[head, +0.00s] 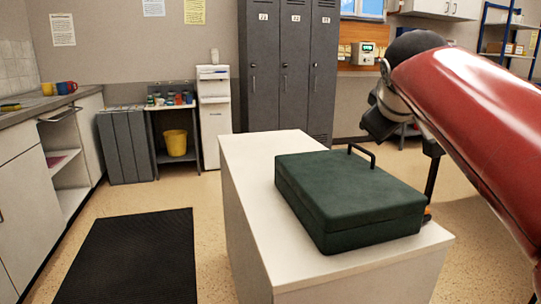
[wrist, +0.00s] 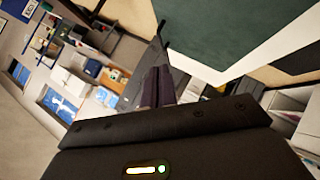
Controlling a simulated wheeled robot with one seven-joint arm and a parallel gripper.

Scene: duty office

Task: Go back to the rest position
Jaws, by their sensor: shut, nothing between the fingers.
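My gripper (wrist: 158,72) shows in the wrist view with its two dark fingers together and nothing between them. In the wrist view part of the green case (wrist: 225,30) is at the top. The arm partly hides the area right of the case.
Grey lockers (head: 287,75) stand behind the cabinet. A black mat (head: 130,255) lies on open floor to the left. A kitchen counter (head: 30,115) runs along the left wall. A yellow bin (head: 176,142) is under a small shelf at the back.

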